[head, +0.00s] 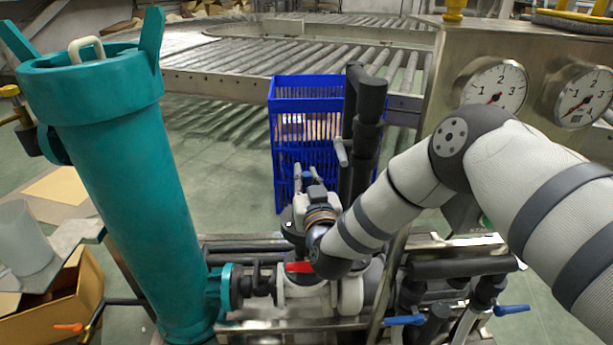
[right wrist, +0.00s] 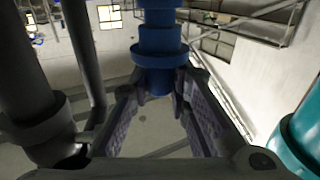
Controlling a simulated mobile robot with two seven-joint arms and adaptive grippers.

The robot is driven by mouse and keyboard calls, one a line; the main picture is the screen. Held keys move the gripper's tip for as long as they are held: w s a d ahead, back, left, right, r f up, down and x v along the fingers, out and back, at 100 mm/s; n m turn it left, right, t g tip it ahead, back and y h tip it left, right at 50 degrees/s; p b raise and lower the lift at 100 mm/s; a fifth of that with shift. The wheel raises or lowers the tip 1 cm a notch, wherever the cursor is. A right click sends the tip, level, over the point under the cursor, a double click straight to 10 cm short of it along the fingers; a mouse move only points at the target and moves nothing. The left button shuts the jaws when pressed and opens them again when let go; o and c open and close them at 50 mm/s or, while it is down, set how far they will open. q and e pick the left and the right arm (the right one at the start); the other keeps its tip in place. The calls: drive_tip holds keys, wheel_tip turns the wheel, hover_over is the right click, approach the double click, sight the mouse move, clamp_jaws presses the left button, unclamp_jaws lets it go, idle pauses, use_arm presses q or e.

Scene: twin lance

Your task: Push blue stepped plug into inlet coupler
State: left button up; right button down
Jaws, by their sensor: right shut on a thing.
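The blue stepped plug (right wrist: 159,48) is in the upper middle of the right wrist view, with its wide collar just beyond my fingertips. My right gripper (right wrist: 160,88) is shut on its near end, one finger on each side. In the head view my right gripper (head: 309,188) is above the pipework right of the teal vessel, pointing away from me. Only a small blue bit shows near its tip there. I cannot tell for sure which fitting is the inlet coupler. The plug's far end runs out of the wrist frame. My left gripper is not in view.
A tall teal vessel (head: 115,180) stands at left, joined low down to a valve with a red handle (head: 299,267). Dark upright pipes (head: 365,130) stand close right of the gripper. A blue crate (head: 285,105) is behind. A gauge panel (head: 440,90) stands at right.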

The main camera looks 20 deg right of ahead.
drive_tip(key=shift+f, duration=0.45)
drive_tip(key=c, duration=1.4)
unclamp_jaws()
drive_tip(key=shift+c, duration=0.2)
drive_tip(key=shift+s, duration=0.2)
drive_tip(key=s+a, duration=0.1)
drive_tip(key=s, duration=1)
drive_tip(key=shift+s+a, duration=0.3)
drive_tip(key=shift+a, duration=0.1)
drive_tip(key=shift+r, duration=0.1)
